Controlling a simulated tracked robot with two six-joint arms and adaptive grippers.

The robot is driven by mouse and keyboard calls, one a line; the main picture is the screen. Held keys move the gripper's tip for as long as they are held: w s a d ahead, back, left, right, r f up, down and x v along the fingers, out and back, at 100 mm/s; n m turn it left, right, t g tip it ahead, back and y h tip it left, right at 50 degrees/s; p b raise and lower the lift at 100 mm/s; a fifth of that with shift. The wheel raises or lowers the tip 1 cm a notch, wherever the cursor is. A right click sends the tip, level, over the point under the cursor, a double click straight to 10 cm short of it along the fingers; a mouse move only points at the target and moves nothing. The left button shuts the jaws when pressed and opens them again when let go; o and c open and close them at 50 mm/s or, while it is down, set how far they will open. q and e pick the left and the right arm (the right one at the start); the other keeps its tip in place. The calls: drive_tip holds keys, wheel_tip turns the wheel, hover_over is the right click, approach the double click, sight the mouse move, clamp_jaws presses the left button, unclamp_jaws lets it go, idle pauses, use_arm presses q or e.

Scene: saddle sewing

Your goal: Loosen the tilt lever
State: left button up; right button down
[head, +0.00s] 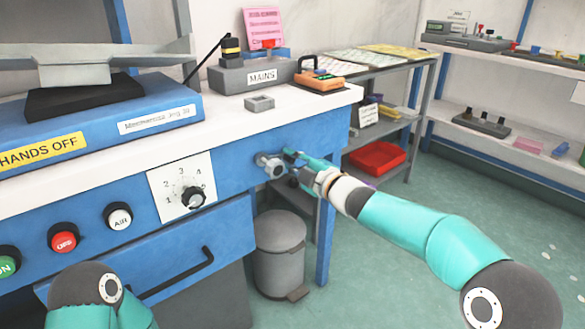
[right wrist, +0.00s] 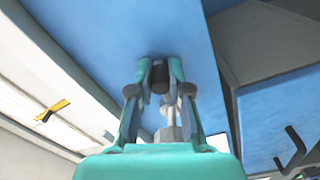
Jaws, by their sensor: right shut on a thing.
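The tilt lever shows as a grey metal hub (head: 268,163) on the blue front of the bench, near its right corner. In the right wrist view its dark grip end (right wrist: 160,76) is between my fingers, with a grey metal shaft (right wrist: 170,118) beside it. My right gripper (head: 290,158) is at the lever, shut on it; it also shows in the right wrist view (right wrist: 159,72). In the head view the fingers hide part of the lever. Part of my left arm is at the bottom left, but its gripper is out of view.
A numbered dial (head: 192,197) and the AIR (head: 118,216) and red OFF (head: 63,238) buttons are on the bench front, left of the lever. A drawer handle (head: 180,275) sticks out below. A grey pedal bin (head: 280,250) stands under the lever. Open floor lies to the right.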

wheel_tip(320, 180, up, 2)
drive_tip(key=n, duration=0.3)
drive_tip(key=shift+n, duration=0.4)
drive_tip(key=shift+a+r+n, duration=0.15)
drive_tip(key=shift+r+n, duration=0.25)
drive_tip(key=shift+n, duration=0.3)
drive_tip(key=shift+s, duration=0.1)
drive_tip(key=c, duration=1.2)
unclamp_jaws()
drive_tip(key=shift+a, duration=0.1)
drive_tip(key=shift+o, duration=0.5)
